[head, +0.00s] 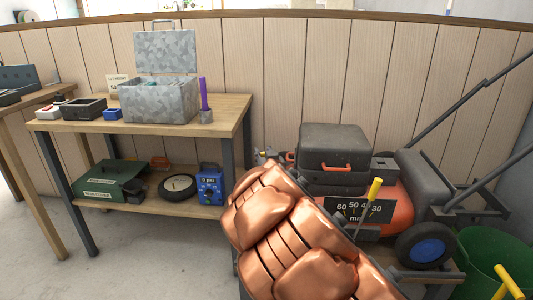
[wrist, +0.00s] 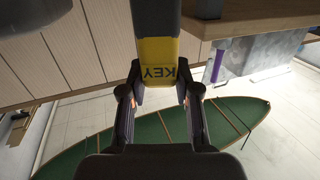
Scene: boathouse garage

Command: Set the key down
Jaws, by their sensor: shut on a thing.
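The key (wrist: 158,62) is a yellow piece marked KEY with dark parts, seen in the wrist view. My gripper (wrist: 160,98) is shut on the key's near end, with one finger on each side. The rest of the key extends away, toward the top of the picture. In the head view my copper-coloured arm fills the lower middle, and neither the gripper nor the key shows there.
A wooden workbench (head: 227,110) holds a grey metal box (head: 160,100) with its lid up, small trays and a purple-handled tool (head: 204,95). A mower (head: 400,200) stands at right. The wrist view shows a green canoe (wrist: 95,135) below.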

